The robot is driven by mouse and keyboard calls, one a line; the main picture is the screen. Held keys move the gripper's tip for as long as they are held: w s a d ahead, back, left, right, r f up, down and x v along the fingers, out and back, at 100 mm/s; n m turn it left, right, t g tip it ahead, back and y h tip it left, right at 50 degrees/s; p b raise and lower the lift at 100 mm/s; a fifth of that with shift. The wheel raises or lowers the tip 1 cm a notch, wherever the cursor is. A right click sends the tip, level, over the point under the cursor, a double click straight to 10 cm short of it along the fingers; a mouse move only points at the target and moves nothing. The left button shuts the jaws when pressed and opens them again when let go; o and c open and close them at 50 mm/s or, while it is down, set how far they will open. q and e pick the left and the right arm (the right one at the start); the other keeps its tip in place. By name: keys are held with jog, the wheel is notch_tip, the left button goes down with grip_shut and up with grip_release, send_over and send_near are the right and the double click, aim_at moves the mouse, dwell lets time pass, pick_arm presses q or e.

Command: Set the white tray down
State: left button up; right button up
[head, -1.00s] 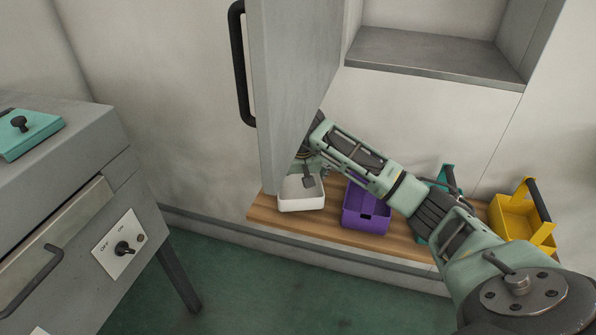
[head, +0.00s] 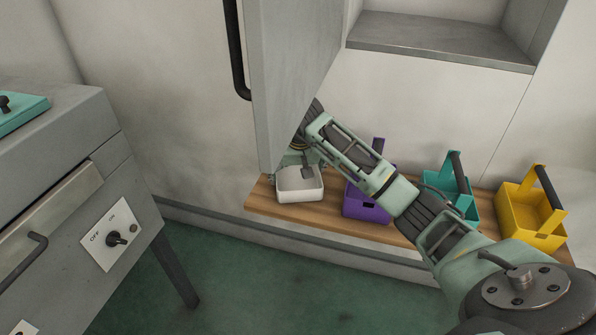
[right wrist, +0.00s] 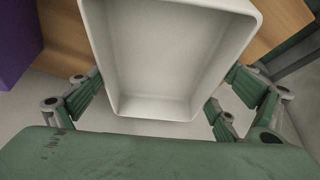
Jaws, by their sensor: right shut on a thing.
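The white tray (head: 300,195) is an empty open box at the left end of the wooden board (head: 262,204), below the grey cabinet door. My right gripper (head: 307,174) reaches down to it, partly hidden by the door. In the right wrist view, the tray (right wrist: 175,55) fills the middle, and the right gripper (right wrist: 165,95) has a finger against each side, shut on it. The tray looks level and is at or just above the board; I cannot tell whether it touches. My left gripper is not in view.
A purple box (head: 363,204) stands close to the right of the tray, partly behind my arm. A teal box (head: 455,200) and a yellow box (head: 530,215) stand farther right. The open grey door (head: 292,75) hangs over the tray. A grey machine (head: 75,190) stands at left.

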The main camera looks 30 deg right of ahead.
jog(key=shift+f, duration=0.15)
jog(key=o, duration=1.1)
